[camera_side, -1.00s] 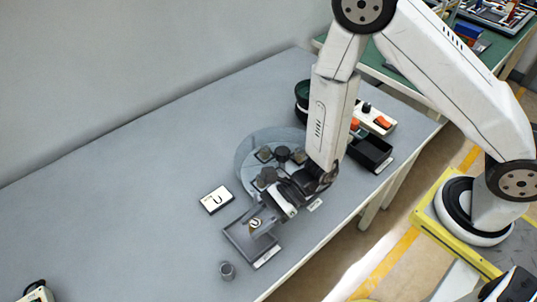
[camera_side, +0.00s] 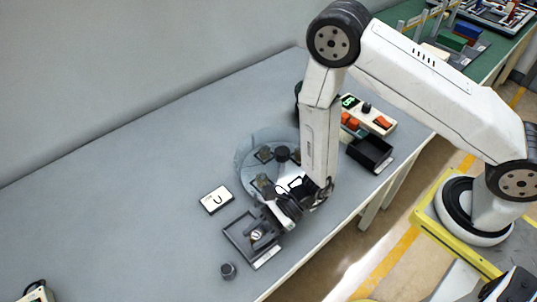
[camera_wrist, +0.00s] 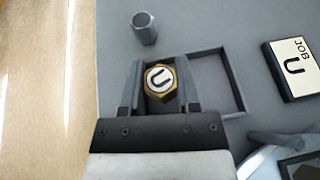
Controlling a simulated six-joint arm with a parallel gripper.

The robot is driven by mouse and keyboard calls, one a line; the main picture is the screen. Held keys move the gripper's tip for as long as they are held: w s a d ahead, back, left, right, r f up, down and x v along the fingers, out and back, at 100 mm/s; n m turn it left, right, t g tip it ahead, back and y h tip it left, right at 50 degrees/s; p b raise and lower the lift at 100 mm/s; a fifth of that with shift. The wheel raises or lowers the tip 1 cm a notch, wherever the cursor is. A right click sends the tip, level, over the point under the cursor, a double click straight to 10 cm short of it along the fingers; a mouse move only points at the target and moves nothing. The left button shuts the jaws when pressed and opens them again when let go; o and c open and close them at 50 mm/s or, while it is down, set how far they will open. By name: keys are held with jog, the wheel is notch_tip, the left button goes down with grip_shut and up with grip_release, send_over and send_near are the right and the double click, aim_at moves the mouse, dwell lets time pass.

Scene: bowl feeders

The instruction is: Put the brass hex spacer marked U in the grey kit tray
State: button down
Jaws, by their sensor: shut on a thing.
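The brass hex spacer (camera_wrist: 160,82) has a white top marked U and sits between the two fingers of my gripper (camera_wrist: 160,88) in the wrist view. My gripper is shut on it. In the side view my gripper (camera_side: 264,226) is over the grey kit tray (camera_side: 239,243), with the spacer (camera_side: 257,235) at the fingertips inside the tray's outline. The tray also shows in the wrist view (camera_wrist: 238,92), its open area to the right of the spacer. I cannot tell whether the spacer touches the tray floor.
A card marked U (camera_side: 216,199) lies left of the tray. A round clear feeder (camera_side: 248,160) holding several dark parts is behind. A black bin (camera_side: 370,153) and a control box (camera_side: 378,118) stand at the right.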

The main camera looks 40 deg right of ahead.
jog(key=shift+f, duration=0.85)
jog(key=shift+f, duration=0.15)
jog(key=shift+c, duration=1.6)
grip_release()
jog(key=shift+d+r, duration=0.1)
jog(key=shift+r, duration=0.1)
jog(key=shift+v, duration=5.95)
jog(key=shift+s, duration=0.1)
